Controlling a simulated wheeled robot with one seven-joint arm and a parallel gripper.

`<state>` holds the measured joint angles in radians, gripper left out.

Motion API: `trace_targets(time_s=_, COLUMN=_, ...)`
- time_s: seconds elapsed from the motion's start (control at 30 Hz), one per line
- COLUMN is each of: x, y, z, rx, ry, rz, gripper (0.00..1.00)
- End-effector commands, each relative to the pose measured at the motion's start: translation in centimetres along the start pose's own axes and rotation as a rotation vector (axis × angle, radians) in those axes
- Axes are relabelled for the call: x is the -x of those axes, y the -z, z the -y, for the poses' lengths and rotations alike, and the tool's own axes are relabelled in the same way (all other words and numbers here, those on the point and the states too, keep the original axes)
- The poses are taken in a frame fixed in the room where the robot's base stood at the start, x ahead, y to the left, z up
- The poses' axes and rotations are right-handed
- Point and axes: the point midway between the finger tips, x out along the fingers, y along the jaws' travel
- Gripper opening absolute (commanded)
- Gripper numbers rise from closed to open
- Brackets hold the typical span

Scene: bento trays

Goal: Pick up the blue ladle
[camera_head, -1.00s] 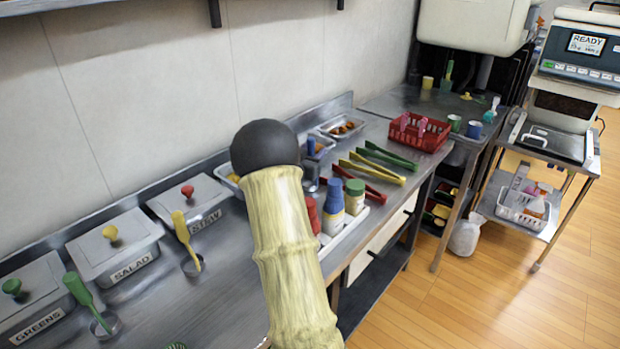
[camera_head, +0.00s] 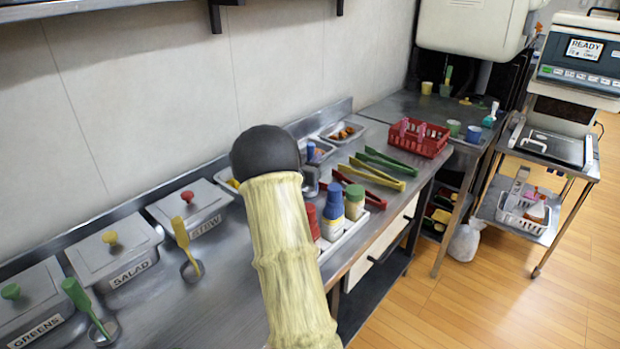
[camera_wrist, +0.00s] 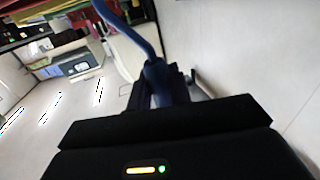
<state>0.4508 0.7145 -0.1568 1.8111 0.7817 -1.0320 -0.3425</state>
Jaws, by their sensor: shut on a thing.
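My gripper (camera_wrist: 165,85) is shut on the blue ladle (camera_wrist: 154,68), seen in the wrist view. A blue, bar-like part of the ladle rises from between the dark fingers and bends toward the upper left, out of the picture. The ladle's bowl is not visible there. In the head view my pale arm with its black rounded joint hides the gripper. A short blue upright piece (camera_head: 311,152) shows just right of the joint; I cannot tell whether it is part of the held ladle.
A green ladle (camera_head: 78,297) and a yellow ladle (camera_head: 181,235) stand before the lidded bins. Bottles (camera_head: 333,206) stand in a white holder right of my arm. Tongs (camera_head: 380,172) and a red basket (camera_head: 432,146) lie beyond. The front left counter is mostly clear.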

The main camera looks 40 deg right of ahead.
Motion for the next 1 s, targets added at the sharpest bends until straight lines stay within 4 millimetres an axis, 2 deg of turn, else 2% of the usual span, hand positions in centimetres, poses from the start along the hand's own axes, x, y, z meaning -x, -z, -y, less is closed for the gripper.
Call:
trace_targets(time_s=0.17, x=0.0, y=0.6, z=0.0, rx=-0.001, ry=0.0, rz=-0.002, gripper=0.0)
trace_targets(time_s=0.27, x=0.0, y=1.8, z=0.0, rx=-0.002, ry=0.0, rz=-0.004, gripper=0.0)
trace_targets(time_s=0.6, x=0.0, y=8.3, z=0.0, rx=-0.003, ry=0.0, rz=-0.004, gripper=0.0)
trace_targets(time_s=0.7, x=0.0, y=9.5, z=0.0, rx=-0.002, ry=0.0, rz=-0.003, gripper=0.0)
trace_targets(time_s=1.0, x=0.0, y=10.1, z=0.0, rx=0.0, ry=0.0, rz=0.0, gripper=0.0)
